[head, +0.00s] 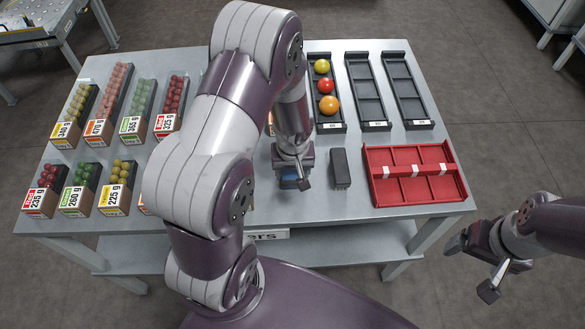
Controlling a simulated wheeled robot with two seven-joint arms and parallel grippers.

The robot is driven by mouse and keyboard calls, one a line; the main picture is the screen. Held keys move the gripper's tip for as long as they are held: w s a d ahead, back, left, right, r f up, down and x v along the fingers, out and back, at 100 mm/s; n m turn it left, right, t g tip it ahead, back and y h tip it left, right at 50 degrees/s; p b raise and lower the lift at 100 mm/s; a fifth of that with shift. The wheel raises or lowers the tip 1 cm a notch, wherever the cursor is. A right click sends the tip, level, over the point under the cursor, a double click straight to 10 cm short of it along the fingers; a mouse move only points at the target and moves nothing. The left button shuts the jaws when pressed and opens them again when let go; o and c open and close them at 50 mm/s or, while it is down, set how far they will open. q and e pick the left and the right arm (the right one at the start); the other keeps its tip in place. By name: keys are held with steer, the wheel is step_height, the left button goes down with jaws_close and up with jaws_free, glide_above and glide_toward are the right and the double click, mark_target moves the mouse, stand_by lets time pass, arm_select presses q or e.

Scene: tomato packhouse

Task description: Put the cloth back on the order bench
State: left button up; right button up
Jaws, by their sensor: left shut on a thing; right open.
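My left gripper (291,177) points down over the front middle of the order bench (310,212). My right gripper (472,268) is open and empty, off the bench's front right corner. The bench sign is partly hidden by my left arm; only "ers" shows.
A dark grey block (341,168) stands just right of my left gripper. A red divided tray (416,200) lies further right. Black trays (367,89) are behind, one holding three tomatoes (326,86). Several labelled tomato boxes (67,132) fill the left side.

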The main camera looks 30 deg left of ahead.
arm_select(q)
steer(key=shift+f+b, duration=0.35)
steer(key=o, duration=1.1)
steer(key=c, duration=0.3)
steer(key=shift+r, duration=0.1)
step_height(320, 180, up, 7)
steer(key=p, duration=0.6)
